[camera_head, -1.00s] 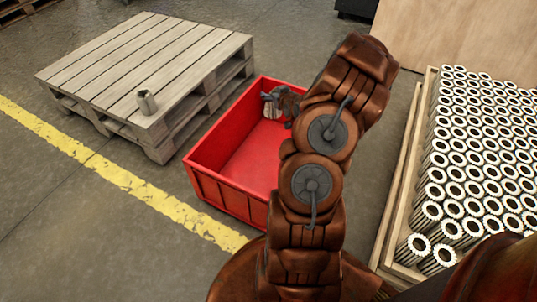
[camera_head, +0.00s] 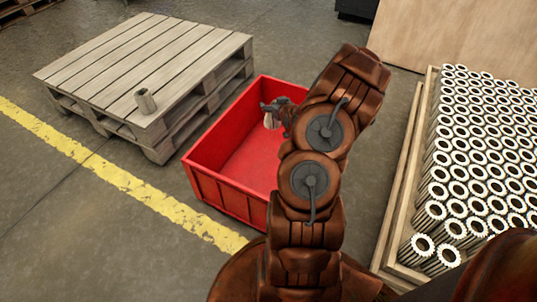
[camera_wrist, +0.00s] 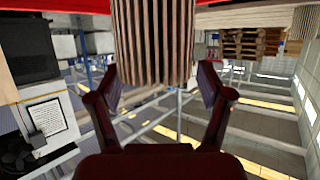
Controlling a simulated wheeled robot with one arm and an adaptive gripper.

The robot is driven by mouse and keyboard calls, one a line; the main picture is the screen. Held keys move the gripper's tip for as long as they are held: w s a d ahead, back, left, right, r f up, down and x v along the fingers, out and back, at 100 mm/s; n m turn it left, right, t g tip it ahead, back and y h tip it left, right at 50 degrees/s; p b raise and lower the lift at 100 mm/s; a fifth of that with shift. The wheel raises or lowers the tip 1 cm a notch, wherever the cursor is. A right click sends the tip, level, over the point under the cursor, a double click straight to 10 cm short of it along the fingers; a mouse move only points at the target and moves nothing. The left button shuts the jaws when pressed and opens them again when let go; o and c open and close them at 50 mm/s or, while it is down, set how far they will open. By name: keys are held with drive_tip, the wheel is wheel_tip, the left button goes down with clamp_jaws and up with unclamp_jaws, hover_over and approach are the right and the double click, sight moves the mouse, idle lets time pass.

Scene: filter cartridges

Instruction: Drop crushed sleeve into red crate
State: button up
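My gripper (camera_wrist: 158,80) has its two dark red fingers on either side of one end of a pleated, brownish-grey sleeve (camera_wrist: 152,42). The fingers sit close against its sides, and the gripper looks shut on it. The sleeve runs out of the top of the wrist view, so its far end is hidden. In the head view, my gripper (camera_head: 275,106) is over the far part of the red crate (camera_head: 205,187), and the small pale sleeve (camera_head: 270,121) hangs under it. Whether the sleeve is crushed is too small to tell. The visible crate floor is bare; my arm covers its right side.
A wooden box (camera_head: 400,185) full of upright pleated sleeves stands at the right. A yellow floor line (camera_head: 125,182) runs in front of the crate.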

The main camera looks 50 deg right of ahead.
drive_tip(key=o, duration=0.3)
drive_tip(key=v, duration=1.2)
drive_tip(key=shift+r, duration=0.1)
idle(0.6)
